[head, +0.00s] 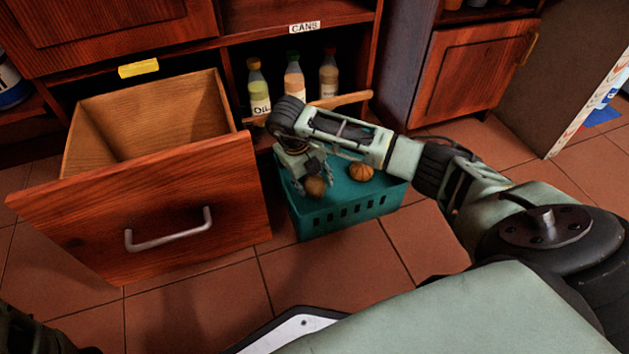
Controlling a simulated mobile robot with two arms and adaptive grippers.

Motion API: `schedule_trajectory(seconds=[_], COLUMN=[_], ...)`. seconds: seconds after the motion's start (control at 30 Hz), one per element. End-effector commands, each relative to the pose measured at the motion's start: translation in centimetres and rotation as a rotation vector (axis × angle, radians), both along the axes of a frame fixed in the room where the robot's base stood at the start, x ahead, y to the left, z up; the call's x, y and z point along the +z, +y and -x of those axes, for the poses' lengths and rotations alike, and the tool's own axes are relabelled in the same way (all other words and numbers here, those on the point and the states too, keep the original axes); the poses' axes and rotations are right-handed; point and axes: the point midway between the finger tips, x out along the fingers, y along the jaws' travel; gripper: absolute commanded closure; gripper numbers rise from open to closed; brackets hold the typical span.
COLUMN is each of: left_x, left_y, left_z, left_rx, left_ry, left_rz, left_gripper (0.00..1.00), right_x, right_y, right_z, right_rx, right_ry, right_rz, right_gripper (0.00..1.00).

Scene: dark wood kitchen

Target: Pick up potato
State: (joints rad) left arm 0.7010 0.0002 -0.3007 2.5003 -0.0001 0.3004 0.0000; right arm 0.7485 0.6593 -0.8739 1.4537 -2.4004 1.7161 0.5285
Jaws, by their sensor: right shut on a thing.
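A brown potato (315,187) is at the left side of the teal crate (350,211), low by its top. My right gripper (309,183) reaches down from above and is shut on the potato. The fingers hide part of it, and I cannot tell whether it still touches the crate. A dark shape at the bottom left corner may be part of my left arm; my left gripper does not show.
An orange-brown round vegetable (361,172) lies on the crate's right side. An open, empty-looking wooden drawer (166,205) juts out left of the crate. Several bottles (293,76) stand on the shelf behind. Tiled floor (330,270) in front is clear.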

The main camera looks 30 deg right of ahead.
Motion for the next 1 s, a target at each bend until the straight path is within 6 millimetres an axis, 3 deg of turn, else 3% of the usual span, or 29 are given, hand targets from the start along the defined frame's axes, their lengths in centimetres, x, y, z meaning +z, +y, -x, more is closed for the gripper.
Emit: schedule_trajectory(seconds=[0.2, 0.57, 0.77, 0.9, 1.0], left_x=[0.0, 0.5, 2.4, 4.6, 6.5], left_y=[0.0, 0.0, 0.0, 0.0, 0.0], left_z=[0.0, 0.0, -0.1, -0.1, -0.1], left_rx=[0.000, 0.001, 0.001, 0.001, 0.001], left_ry=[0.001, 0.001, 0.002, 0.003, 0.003], left_rz=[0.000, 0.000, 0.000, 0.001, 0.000], left_gripper=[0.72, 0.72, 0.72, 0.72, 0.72], right_x=[0.0, 0.6, 2.5, 4.9, 6.2], right_y=[0.0, 0.0, 0.0, 0.0, -1.0], right_z=[0.0, 0.0, -0.1, -0.1, 2.0], right_rx=[0.001, 0.000, -0.001, 0.000, 0.001], right_ry=[-0.001, -0.001, -0.002, -0.002, 0.003], right_rz=[-0.001, -0.001, 0.000, 0.000, 0.003], right_gripper=[0.87, 0.87, 0.87, 0.87, 0.87])
